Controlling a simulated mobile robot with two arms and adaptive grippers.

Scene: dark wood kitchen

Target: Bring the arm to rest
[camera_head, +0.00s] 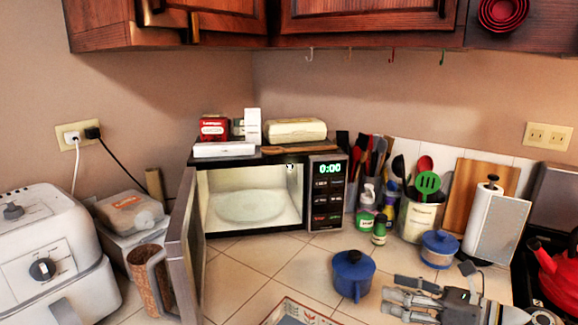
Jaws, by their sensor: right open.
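My right gripper (392,303) comes in from the lower right, with its fingers pointing left over the counter. Its fingers are apart and nothing shows between them. It is just right of a blue lidded pot (353,272) and in front of a smaller blue-lidded pot (440,247); I cannot tell its exact height above the counter. My left gripper is out of view. The microwave (327,190) stands at the back with its door (184,250) swung open to the left. A pale turntable plate (250,205) lies inside, with nothing on it.
A white air fryer (50,255) and a patterned pitcher (148,277) stand at the left. Utensil holders (418,217), a paper towel roll (485,215) and a red kettle (562,268) line the right. Tiled counter (285,262) is clear before the microwave.

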